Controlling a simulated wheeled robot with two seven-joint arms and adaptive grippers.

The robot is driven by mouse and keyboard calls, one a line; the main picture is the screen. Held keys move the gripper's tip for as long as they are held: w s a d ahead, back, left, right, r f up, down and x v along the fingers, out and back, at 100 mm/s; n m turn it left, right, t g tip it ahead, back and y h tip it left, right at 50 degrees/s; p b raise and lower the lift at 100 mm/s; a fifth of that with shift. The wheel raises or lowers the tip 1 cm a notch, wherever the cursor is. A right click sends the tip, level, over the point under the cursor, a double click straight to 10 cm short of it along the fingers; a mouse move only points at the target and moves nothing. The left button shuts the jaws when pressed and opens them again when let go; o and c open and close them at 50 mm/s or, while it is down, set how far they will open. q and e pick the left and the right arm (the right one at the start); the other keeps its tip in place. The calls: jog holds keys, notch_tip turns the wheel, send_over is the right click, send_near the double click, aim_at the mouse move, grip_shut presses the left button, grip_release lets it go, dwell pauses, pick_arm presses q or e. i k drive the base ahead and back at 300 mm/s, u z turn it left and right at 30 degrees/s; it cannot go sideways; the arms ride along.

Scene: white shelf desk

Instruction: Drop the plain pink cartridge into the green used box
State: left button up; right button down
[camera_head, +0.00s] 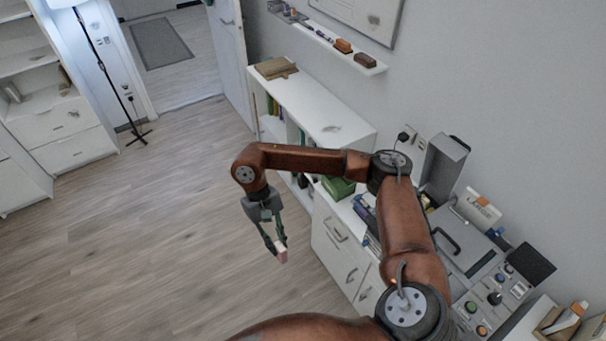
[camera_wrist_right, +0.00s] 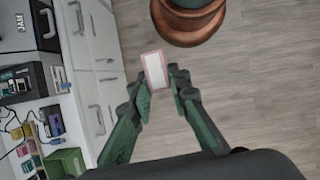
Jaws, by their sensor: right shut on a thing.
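The pink cartridge (camera_head: 283,256) is a small pale block with a pink rim. My right gripper (camera_head: 276,245) is shut on it and holds it over open floor, left of the white drawers. In the right wrist view the cartridge (camera_wrist_right: 155,70) sticks out past the fingertips (camera_wrist_right: 163,84), its white face showing. The green box (camera_head: 338,187) stands on the white desk top, partly hidden behind my right arm. In the wrist view the green box (camera_wrist_right: 66,163) is at the lower left, cut by the gripper body. My left gripper is not in view.
The white drawers (camera_head: 338,252) stand beside the gripper. In the wrist view, several small coloured cartridges (camera_wrist_right: 24,140) and cables lie near the green box. A grey machine with a control panel (camera_head: 490,295) is at the right. The wooden floor (camera_head: 150,230) is clear.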

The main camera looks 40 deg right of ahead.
aim_at(341, 188)
jog(key=u, duration=0.05)
jog(key=i, duration=0.75)
jog(key=z, duration=0.8)
jog(key=i, duration=0.7)
jog(key=z, duration=0.7)
